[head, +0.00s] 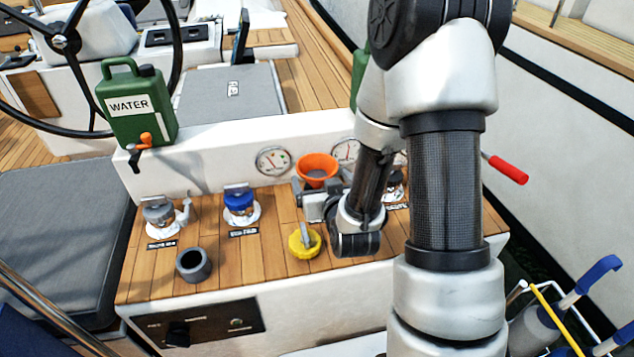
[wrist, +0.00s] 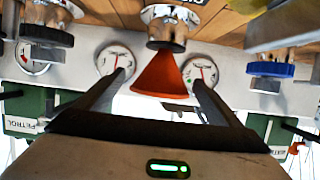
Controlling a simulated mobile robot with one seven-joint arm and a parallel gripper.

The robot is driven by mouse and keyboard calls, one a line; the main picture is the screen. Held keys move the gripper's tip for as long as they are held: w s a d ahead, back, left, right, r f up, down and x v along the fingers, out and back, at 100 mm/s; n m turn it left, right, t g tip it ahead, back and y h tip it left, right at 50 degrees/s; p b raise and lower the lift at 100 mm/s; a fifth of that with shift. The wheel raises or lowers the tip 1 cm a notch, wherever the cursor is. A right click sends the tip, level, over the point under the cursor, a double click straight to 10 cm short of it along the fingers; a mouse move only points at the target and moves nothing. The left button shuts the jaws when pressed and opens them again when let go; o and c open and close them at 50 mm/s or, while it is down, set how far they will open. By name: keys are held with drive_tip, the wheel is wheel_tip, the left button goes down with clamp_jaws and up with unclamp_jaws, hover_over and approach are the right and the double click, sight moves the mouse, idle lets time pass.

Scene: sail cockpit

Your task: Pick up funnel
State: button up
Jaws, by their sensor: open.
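The orange funnel (head: 317,168) stands wide end up at the back of the wooden deck, near the white panel with gauges. In the wrist view, which is upside down, the funnel (wrist: 163,76) has its narrow end at a deck fitting (wrist: 168,28). My gripper (head: 313,200) is just in front of the funnel, and its body hides the funnel's lower part in the head view. In the wrist view my gripper (wrist: 158,80) is open, with one finger on each side of the funnel. The funnel appears between the fingers; I cannot tell whether they touch it.
A yellow cap (head: 304,243) and a dark grey cup (head: 194,265) lie in front. A blue-capped fitting (head: 240,203) and a grey-capped fitting (head: 158,214) stand left. The green water can (head: 135,105) stands on the ledge behind. Gauges (head: 273,160) line the panel.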

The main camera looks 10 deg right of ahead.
drive_tip(key=shift+w+a+f+b, duration=0.1)
drive_tip(key=shift+w+f+b, duration=0.3)
drive_tip(key=shift+b, duration=0.25)
drive_tip(key=shift+r+p+x, duration=0.2)
drive_tip(key=shift+p+x, duration=0.15)
drive_tip(key=shift+x, duration=1.3)
drive_tip(key=shift+a, duration=0.1)
drive_tip(key=c, duration=1.8)
drive_tip(key=shift+r, duration=0.1)
wheel_tip(320, 180, up, 13)
drive_tip(key=p, duration=0.4)
drive_tip(key=shift+c, duration=0.3)
